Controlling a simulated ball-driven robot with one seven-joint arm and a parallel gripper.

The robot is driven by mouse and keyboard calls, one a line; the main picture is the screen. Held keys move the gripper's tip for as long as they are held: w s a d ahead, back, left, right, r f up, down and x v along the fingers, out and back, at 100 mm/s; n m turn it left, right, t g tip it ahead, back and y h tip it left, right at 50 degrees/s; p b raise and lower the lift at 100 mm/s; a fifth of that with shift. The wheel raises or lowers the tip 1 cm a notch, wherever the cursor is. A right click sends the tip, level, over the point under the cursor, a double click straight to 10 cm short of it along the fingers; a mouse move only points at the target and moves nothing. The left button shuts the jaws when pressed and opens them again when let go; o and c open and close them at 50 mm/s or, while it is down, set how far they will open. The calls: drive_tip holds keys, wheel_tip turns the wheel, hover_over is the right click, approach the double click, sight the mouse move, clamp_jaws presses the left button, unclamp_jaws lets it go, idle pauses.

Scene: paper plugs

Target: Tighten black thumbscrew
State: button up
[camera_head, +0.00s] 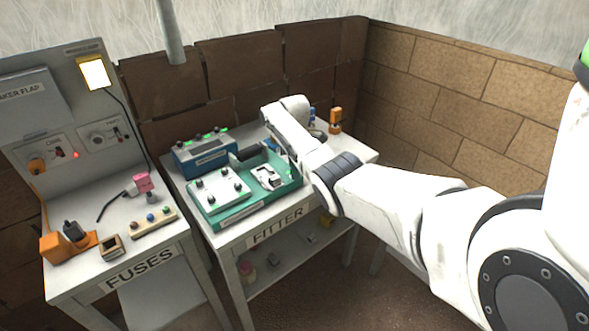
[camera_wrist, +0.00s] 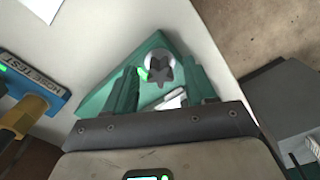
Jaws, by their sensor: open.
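The black thumbscrew (camera_wrist: 161,72) is a dark star-shaped knob in the wrist view. It is over a pale round part in a corner of the green tray (camera_wrist: 100,98). My gripper (camera_wrist: 161,69) is open, with its two green fingers on either side of the knob and visible gaps between. I cannot tell how far the fingertips are above the knob. In the head view the green tray (camera_head: 240,217) is on the FITTER table (camera_head: 222,238), and my arm reaches over its right side. The thumbscrew cannot be made out there.
A white plate with several dark knobs (camera_head: 221,191) is at the tray's left. A blue box with green lights (camera_head: 205,152) stands behind it. An orange item (camera_head: 335,120) stands at the back right. The FUSES table (camera_head: 130,258) is to the left.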

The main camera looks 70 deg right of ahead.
drive_tip(key=shift+r+p, duration=1.8)
drive_tip(key=shift+r, duration=0.25)
drive_tip(key=n, duration=0.6)
drive_tip(key=shift+f, duration=0.1)
drive_tip(key=n, duration=0.6)
drive_tip(key=shift+b, duration=0.4)
drive_tip(key=shift+f, duration=0.1)
